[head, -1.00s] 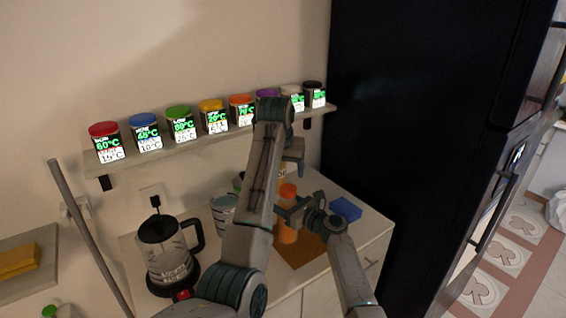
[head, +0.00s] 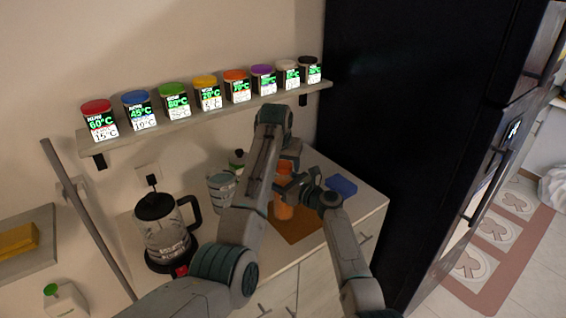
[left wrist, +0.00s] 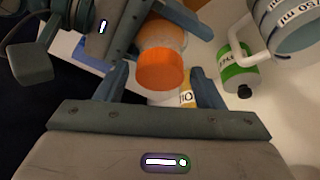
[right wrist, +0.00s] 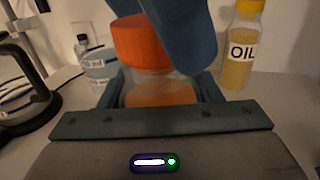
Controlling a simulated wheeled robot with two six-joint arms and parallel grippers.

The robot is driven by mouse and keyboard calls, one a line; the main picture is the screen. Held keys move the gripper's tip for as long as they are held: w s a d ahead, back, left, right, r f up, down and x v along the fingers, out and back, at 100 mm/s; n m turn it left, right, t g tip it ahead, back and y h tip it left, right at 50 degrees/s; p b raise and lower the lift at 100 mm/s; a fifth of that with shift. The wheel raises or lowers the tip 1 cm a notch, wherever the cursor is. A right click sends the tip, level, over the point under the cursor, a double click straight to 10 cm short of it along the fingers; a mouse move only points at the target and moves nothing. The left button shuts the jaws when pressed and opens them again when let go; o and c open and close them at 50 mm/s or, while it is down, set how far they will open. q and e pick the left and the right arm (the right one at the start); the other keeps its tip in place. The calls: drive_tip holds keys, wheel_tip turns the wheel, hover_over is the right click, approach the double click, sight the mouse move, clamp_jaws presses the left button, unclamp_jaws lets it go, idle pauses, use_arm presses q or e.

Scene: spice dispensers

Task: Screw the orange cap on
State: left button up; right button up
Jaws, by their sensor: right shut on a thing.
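The orange cap (left wrist: 160,70) sits on top of a clear bottle with orange contents (right wrist: 160,95); I cannot tell how tightly it is seated. In the head view the bottle (head: 284,207) stands upright over the brown mat. My right gripper (head: 296,188) is shut on the bottle below the cap. My left gripper (head: 289,158) is open just above the bottle. In the left wrist view its fingers stand on either side of the cap with gaps. In the right wrist view, a left finger (right wrist: 182,40) partly hides the cap (right wrist: 138,42).
A blue block (head: 342,184) lies right of the brown mat (head: 303,230). An oil bottle (right wrist: 240,50) and a measuring jug (head: 220,188) stand nearby. A kettle (head: 165,232) is at left. A shelf (head: 205,118) with several spice jars is above; a dark fridge (head: 400,100) bounds the right.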

use_arm(q)
drive_tip(key=c, duration=0.8)
drive_tip(key=m, duration=0.2)
drive_tip(key=m+g+h, duration=0.1)
drive_tip(key=m, duration=0.1)
drive_tip(key=m+h, duration=0.1)
drive_tip(key=m, duration=0.2)
drive_tip(key=shift+w+a+g, duration=0.15)
drive_tip(key=shift+a+g, duration=0.1)
drive_tip(key=shift+g, duration=0.05)
drive_tip(key=shift+m+g+h, duration=0.3)
drive_tip(key=shift+m+h, duration=0.1)
drive_tip(key=shift+m, duration=0.7)
drive_tip(key=shift+m+g, duration=0.3)
drive_tip(key=shift+m, duration=0.4)
drive_tip(key=m+g, duration=0.1)
drive_tip(key=m, duration=0.2)
drive_tip(key=shift+w+m, duration=0.15)
drive_tip(key=shift+m, duration=0.25)
drive_tip(key=o, duration=0.8)
drive_tip(key=shift+h, duration=0.3)
